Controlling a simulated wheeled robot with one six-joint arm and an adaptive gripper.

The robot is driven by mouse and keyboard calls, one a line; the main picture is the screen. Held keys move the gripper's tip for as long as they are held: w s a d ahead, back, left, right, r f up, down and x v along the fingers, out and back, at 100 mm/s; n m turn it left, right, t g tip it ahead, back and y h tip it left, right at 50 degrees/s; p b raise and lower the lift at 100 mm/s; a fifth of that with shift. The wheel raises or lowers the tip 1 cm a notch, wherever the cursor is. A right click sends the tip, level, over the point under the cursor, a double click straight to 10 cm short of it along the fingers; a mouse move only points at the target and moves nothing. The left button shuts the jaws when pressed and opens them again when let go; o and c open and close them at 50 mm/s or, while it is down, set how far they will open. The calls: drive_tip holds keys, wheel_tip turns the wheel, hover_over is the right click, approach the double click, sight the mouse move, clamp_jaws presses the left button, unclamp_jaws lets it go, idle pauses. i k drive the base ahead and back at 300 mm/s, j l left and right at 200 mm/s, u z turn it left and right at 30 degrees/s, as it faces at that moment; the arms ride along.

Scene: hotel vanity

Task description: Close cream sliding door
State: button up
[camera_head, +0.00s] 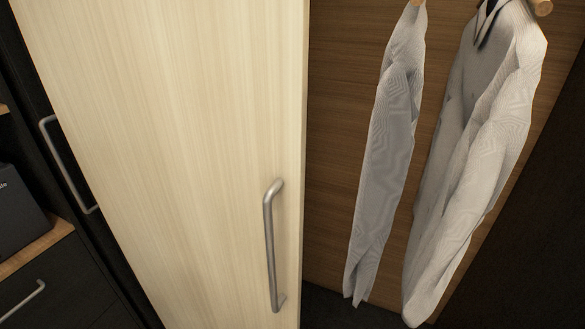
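The cream sliding door (180,130) fills the left and middle of the head view, with a pale wood-grain face. A metal bar handle (269,245) is fixed upright near its right edge. To the right of that edge the wardrobe is open and its brown wood back panel (340,110) shows. My gripper is not in view.
Two light grey garments, one narrow (385,150) and one wide (475,150), hang in the open part. Dark cabinetry with another metal handle (65,165), a dark box (20,215) on a wooden shelf (38,250) and a drawer handle (22,300) stand at the left.

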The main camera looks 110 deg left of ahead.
sight(184, 122)
drive_tip(key=u, duration=3.05)
